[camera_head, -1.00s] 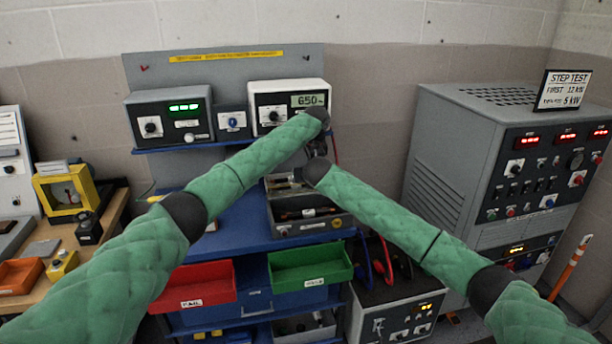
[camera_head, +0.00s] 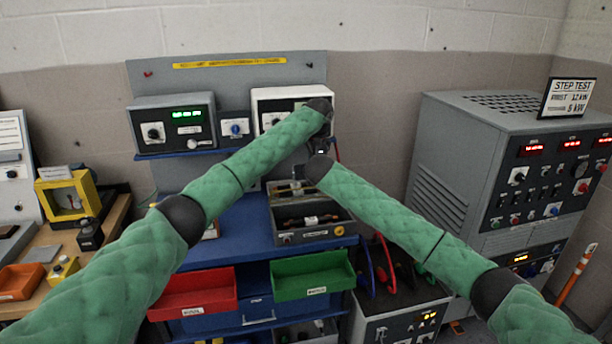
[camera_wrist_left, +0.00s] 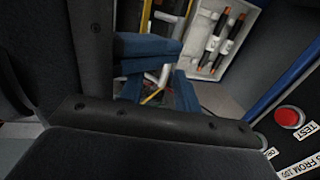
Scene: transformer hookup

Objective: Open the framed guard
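I cannot clearly make out the framed guard. In the left wrist view a thin yellow strip (camera_wrist_left: 180,22) and a pale bar stand near my left gripper (camera_wrist_left: 166,74), and I cannot tell whether they belong to it. The gripper's blue pads are beside the pale bar; whether they hold it is unclear. In the head view both arms meet in front of the white-faced meter (camera_head: 270,96). A dark wrist piece (camera_head: 319,146) shows there. The fingers of both grippers are hidden by my arms.
A grey tray with rods (camera_head: 318,235) sits on the blue bench below my wrists. Red (camera_head: 195,293) and green (camera_head: 312,277) bins hang in front. A yellow-framed box (camera_head: 50,197) stands on the left bench. The grey cabinet (camera_head: 470,150) is at right. A red button (camera_wrist_left: 288,117) shows in the wrist view.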

